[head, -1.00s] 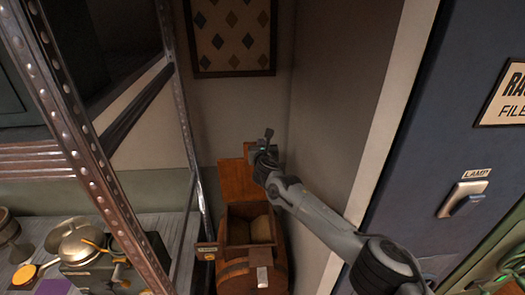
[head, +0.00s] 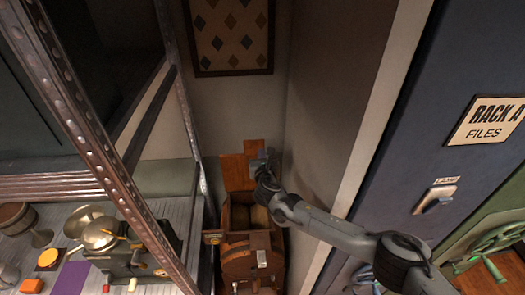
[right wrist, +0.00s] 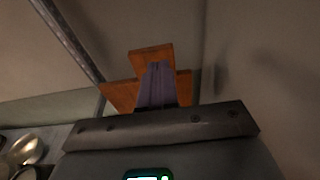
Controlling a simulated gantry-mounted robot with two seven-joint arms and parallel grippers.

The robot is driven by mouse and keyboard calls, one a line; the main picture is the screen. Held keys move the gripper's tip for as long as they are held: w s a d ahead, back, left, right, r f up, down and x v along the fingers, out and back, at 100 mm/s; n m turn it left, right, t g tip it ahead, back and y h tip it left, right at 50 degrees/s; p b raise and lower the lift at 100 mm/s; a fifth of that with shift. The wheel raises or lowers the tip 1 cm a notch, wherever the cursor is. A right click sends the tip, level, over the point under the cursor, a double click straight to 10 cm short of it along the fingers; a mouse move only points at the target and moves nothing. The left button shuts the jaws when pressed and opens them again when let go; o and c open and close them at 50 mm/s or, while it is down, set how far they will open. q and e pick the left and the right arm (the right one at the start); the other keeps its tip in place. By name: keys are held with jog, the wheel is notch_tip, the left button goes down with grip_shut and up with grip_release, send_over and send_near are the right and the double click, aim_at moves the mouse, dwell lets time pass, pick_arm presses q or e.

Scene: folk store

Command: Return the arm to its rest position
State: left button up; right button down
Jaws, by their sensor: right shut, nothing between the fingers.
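My right gripper (head: 258,160) is at the end of my right arm, which reaches in from the lower right. It is shut and empty, in front of the raised wooden lid of a barrel-shaped chest (head: 238,262) in the corner. In the right wrist view the shut purple-grey fingers (right wrist: 156,85) point toward the orange-brown wooden lid (right wrist: 120,94), with no object between them. I cannot tell exactly how far the fingers are from the lid. My left gripper is not in view.
A riveted metal post (head: 90,130) stands at left. Beyond it a counter holds a metal scale (head: 100,235) and small items. At right are a blue panel with a lamp switch (head: 436,198), a files sign (head: 487,122) and a green wheel (head: 485,250). A wall stands close beside the arm.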

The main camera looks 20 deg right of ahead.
jog(key=s+a+f+g+y, duration=0.1)
jog(key=s+a+f+g, duration=0.1)
jog(key=s+f, duration=0.75)
jog(key=s+a+f+g, duration=0.2)
jog(key=s+f, duration=0.4)
jog(key=f, duration=0.7)
jog(key=s+a+f+m+g+y, duration=0.25)
jog(key=s+a+f, duration=0.25)
jog(key=s, duration=0.6)
jog(key=s+a+f+m+g+y, duration=0.1)
jog(key=s+a+f+m+g, duration=0.3)
jog(key=s, duration=0.8)
jog(key=s+d+r+m+g, duration=0.1)
jog(key=s+d+r+m, duration=0.15)
jog(key=s+m, duration=0.25)
jog(key=s+d+r+m, duration=0.2)
jog(key=s+d+m, duration=0.1)
jog(key=s+m, duration=0.25)
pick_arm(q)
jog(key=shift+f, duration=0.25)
pick_arm(e)
jog(key=s+d+r+m+h, duration=0.1)
jog(key=s+d+r+m, duration=0.2)
jog(key=d+r+m, duration=0.7)
notch_tip(320, 180, up, 3)
jog(key=m, duration=0.4)
jog(key=shift+s+m+g, duration=0.3)
jog(key=shift+m+g, duration=0.05)
jog(key=shift+m, duration=0.05)
